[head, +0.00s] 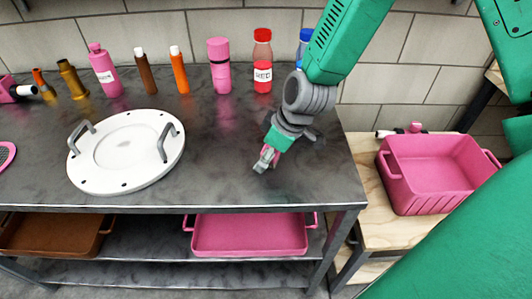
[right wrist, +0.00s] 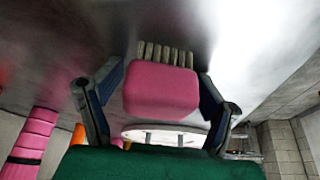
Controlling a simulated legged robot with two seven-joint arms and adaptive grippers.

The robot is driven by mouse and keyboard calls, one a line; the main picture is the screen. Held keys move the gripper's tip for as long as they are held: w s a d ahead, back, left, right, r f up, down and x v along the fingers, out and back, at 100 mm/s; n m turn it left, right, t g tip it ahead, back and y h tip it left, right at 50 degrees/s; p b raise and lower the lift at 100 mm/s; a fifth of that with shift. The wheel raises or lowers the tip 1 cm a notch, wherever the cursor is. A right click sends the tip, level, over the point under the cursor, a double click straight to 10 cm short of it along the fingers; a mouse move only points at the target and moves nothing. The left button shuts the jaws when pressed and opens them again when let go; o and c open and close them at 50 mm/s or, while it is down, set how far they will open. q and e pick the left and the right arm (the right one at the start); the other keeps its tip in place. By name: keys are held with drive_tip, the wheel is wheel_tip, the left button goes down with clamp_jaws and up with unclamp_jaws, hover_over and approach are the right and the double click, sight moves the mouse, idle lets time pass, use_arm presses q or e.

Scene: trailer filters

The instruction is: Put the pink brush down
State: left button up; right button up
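My right gripper (head: 267,158) reaches down from the upper right in the head view, over the right part of the grey table. In the right wrist view its two dark fingers (right wrist: 160,85) flank the pink brush (right wrist: 160,90) and appear closed on its sides. The brush is a rounded pink block with pale bristles pointing to the top of that picture. In the head view only a little pink shows between the fingers. I cannot tell whether the bristles touch the tabletop. My left gripper is not in view.
A white round lid (head: 125,155) with two handles lies left on the table (head: 225,170). A row of bottles, including a red one (head: 262,62), stands along the back. A pink bin (head: 435,175) sits on a wooden surface at right; a pink tray (head: 250,235) is below.

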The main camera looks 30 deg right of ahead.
drive_tip(key=shift+s+a, duration=0.15)
drive_tip(key=shift+s, duration=0.05)
drive_tip(key=shift+w+r, duration=0.1)
drive_tip(key=shift+r, duration=0.4)
drive_tip(key=p+v, duration=0.3)
drive_tip(key=v, duration=0.8)
drive_tip(key=shift+d+r, duration=0.25)
drive_tip(key=shift+r, duration=0.1)
